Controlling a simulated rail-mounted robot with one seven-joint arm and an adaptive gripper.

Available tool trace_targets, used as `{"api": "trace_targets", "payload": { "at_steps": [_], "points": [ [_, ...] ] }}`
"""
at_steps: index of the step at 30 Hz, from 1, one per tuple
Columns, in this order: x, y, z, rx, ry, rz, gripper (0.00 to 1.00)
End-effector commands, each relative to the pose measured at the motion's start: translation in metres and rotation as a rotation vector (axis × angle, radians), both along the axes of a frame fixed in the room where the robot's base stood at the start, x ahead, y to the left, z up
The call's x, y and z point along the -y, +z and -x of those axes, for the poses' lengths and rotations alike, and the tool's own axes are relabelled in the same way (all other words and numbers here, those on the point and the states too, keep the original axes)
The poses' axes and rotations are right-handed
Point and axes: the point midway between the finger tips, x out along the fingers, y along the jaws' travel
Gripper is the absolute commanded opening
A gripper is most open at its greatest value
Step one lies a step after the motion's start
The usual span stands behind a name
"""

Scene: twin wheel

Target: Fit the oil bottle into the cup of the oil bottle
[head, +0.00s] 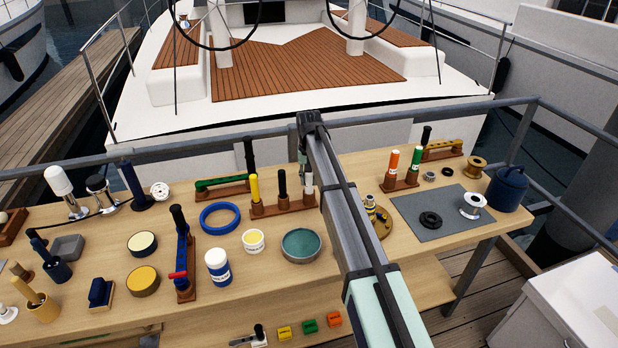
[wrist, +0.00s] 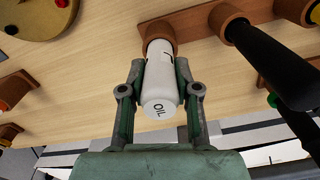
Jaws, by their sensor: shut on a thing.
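The oil bottle (wrist: 160,85) is white and marked OIL; in the wrist view it lies between the two fingers of my gripper (wrist: 160,72), which is shut on it. Its far end meets the brown round cup (wrist: 156,22); the rim hides how deep that end sits. In the head view the white bottle (head: 308,181) stands upright at the right end of a brown rack (head: 283,209). My gripper (head: 303,160) is at the bottle there, partly hidden by my arm.
A black-handled item (head: 282,183) and a yellow one (head: 254,188) stand in the same rack, left of the bottle. A round wooden holder (head: 381,226) is to the right. Bare tabletop lies behind the rack's right end.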

Motion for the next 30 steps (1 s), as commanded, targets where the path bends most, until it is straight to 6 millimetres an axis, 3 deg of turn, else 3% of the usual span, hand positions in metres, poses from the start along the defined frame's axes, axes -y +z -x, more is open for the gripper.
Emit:
{"api": "trace_targets", "payload": {
  "at_steps": [10,11,12,13,23,30],
  "points": [
    [0.000,-0.008,0.000,0.000,0.000,0.000,0.00],
    [0.000,-0.007,0.000,0.000,0.000,0.000,0.42],
    [0.000,-0.007,0.000,0.000,0.000,0.000,0.56],
    [0.000,-0.007,0.000,0.000,0.000,0.000,0.61],
    [0.000,-0.006,0.000,0.000,0.000,0.000,0.61],
    [0.000,0.018,-0.001,0.001,0.000,0.000,0.61]
  ]
}}
